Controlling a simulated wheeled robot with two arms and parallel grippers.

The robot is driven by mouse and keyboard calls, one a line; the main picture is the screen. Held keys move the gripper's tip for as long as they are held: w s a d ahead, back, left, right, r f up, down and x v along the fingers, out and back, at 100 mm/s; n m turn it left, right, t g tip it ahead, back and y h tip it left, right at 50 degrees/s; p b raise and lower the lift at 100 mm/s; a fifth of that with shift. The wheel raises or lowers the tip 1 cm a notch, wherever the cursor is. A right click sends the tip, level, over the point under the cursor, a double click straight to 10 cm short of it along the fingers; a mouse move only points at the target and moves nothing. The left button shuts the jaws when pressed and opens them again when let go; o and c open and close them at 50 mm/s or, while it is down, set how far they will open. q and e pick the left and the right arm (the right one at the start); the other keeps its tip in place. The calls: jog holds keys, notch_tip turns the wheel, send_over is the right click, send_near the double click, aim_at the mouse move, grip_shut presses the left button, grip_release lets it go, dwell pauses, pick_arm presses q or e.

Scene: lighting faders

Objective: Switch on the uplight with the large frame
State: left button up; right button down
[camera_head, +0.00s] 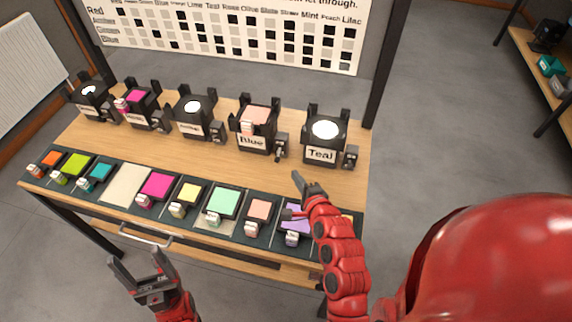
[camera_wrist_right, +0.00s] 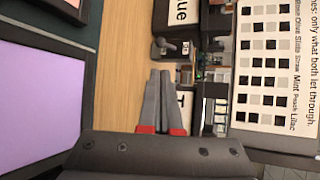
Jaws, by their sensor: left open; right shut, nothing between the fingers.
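A row of black uplights stands at the back of the wooden table. The uplight labelled Blue (camera_head: 252,140) holds a peach frame (camera_head: 258,115); a smaller-looking magenta frame (camera_head: 138,97) sits in the second uplight (camera_head: 146,119). Blue's switch box (camera_head: 281,146), with a small lever, stands at its right; it also shows in the right wrist view (camera_wrist_right: 162,47). My right gripper (camera_head: 299,182) is shut and empty in front of the Teal uplight (camera_head: 321,155), its tips pointing toward Blue's switch box, apart from it. My left gripper (camera_head: 137,266) is open and empty before the table's front edge.
A dark tray (camera_head: 330,252) along the table's front holds several coloured frames, including a lavender one (camera_wrist_right: 38,105) under my right arm. Bare wood (camera_head: 215,165) lies between tray and uplights. A chart board (camera_head: 230,35) stands behind.

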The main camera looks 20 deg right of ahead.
dwell(0.3)
jog(key=p+x, duration=0.2)
jog(key=x, duration=0.8)
dwell(0.4)
jog(key=shift+r+g+p, duration=0.2)
jog(key=shift+g+p, duration=0.1)
jog(key=shift+p, duration=0.5)
